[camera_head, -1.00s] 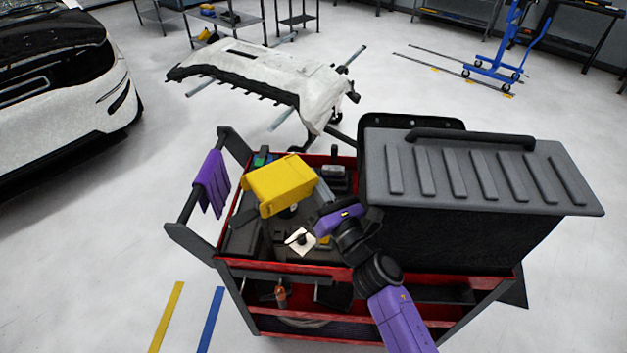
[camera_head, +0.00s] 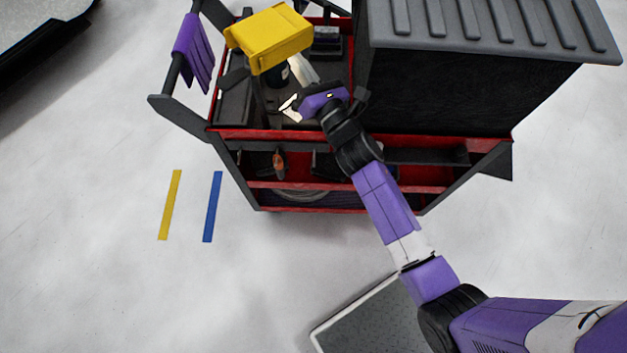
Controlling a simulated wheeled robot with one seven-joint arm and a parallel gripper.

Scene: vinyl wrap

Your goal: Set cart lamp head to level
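The yellow lamp head (camera_head: 268,37) is a boxy block at the top of the cart's left half. It looks slightly tilted, its right side a little higher in the picture. A dark round part (camera_head: 278,74) shows just below it. My gripper (camera_head: 291,104), at the end of the purple and black arm, is over the cart tray, below and right of the lamp head. It appears apart from the yellow block. Its fingers are small and partly hidden by the purple hand, so their opening is unclear. The cart (camera_head: 330,187) is red and black.
A large black case with a ribbed grey lid (camera_head: 465,25) fills the cart's right side, close to my arm. A purple cloth (camera_head: 194,50) hangs on the left handle. Yellow (camera_head: 170,204) and blue (camera_head: 212,206) floor strips lie left. The floor there is clear.

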